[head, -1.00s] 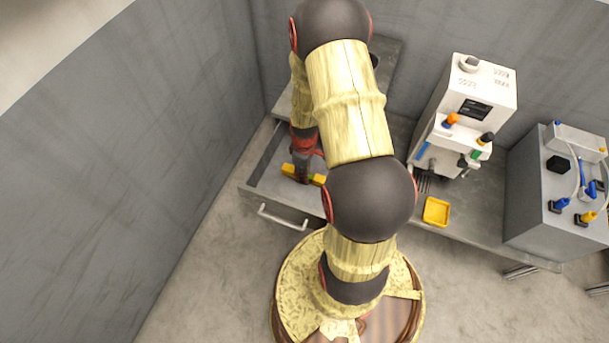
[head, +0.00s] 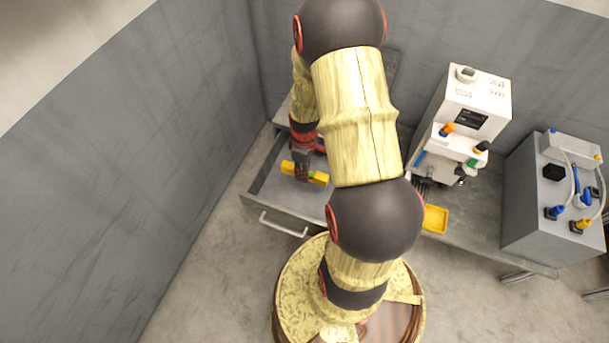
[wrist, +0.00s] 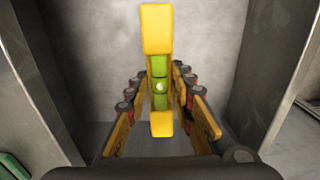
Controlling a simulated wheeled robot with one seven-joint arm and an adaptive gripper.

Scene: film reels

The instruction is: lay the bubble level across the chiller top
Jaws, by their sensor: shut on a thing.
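The bubble level (head: 318,178) is a yellow bar with a green vial at its middle. It is over the open drawer at the left in the head view. My gripper (head: 303,173) is shut on it near its middle. In the wrist view, the level (wrist: 157,30) runs lengthwise between the two fingers of my gripper (wrist: 160,125), its green vial and bubble showing. The grey box (head: 530,215) with hoses and blue and yellow fittings, at the right on the bench, looks like the chiller.
The open drawer (head: 262,208) has raised walls around my gripper and a handle (head: 283,224) in front. A white machine (head: 480,92) stands on the bench between drawer and grey box. A yellow tray (head: 435,219) lies before it. Grey walls close the left and back.

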